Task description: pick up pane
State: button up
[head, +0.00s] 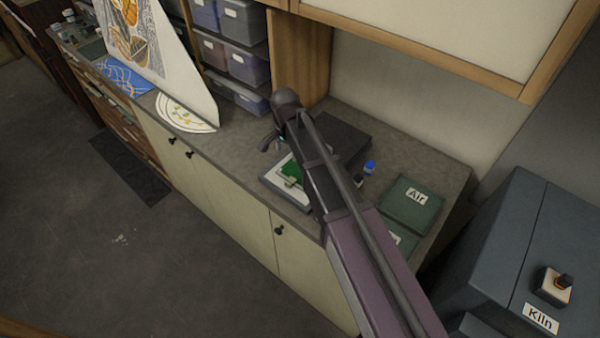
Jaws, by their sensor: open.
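A small green pane (291,169) lies on a white-topped pad (272,180) near the front edge of the counter. My arm crosses in front and hides the right part of the pad. My gripper (271,146) is at the far end of the arm, just above and behind the pane in the picture, apart from it as far as I can tell. The gripper is open, and nothing shows between its fingers. A small pale piece sits at the front of the pane; I cannot tell what it is.
A dark flat slab (343,136), a blue-capped bottle (370,167) and a green box marked Air (411,203) stand right of my arm. The kiln (500,250) is at far right. A leaning picture (150,50) and storage bins (243,60) are at left. Counter left of the pad is clear.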

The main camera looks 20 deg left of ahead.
jog(key=b, duration=0.8)
send_over(290, 181)
jog(key=shift+w+a+f, duration=0.1)
jog(key=shift+a+f, duration=0.1)
jog(key=shift+f, duration=1.95)
jog(key=shift+a+f, duration=0.2)
jog(key=shift+f, duration=1.9)
jog(key=shift+f, duration=0.1)
jog(key=f+b, duration=0.1)
jog(key=b, duration=0.1)
jog(key=f+b, duration=0.1)
jog(key=f, duration=0.1)
jog(key=shift+d+f+b, duration=0.2)
jog(key=shift+d+b, duration=0.2)
jog(key=shift+f+b, duration=0.8)
jog(key=shift+b, duration=0.05)
grip_shut()
